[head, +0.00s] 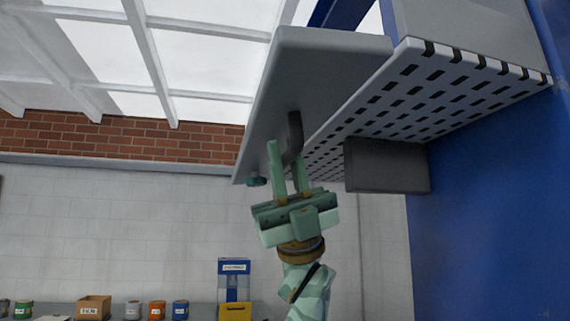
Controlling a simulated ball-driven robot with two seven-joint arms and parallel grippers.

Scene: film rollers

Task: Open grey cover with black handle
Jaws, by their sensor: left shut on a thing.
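The grey cover (318,72) is a broad panel in the upper middle of the head view, standing out at an angle beside a perforated grey housing (430,90). Its dark handle (295,128) is on the cover's face near the lower edge. My left gripper (288,165) reaches up from below, and its green fingers are shut on the handle. The fingers cover the handle's lower part. My right gripper is not in view.
A blue machine column (490,200) fills the right side. A dark grey box (387,166) hangs under the housing. The space left of the cover is clear.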

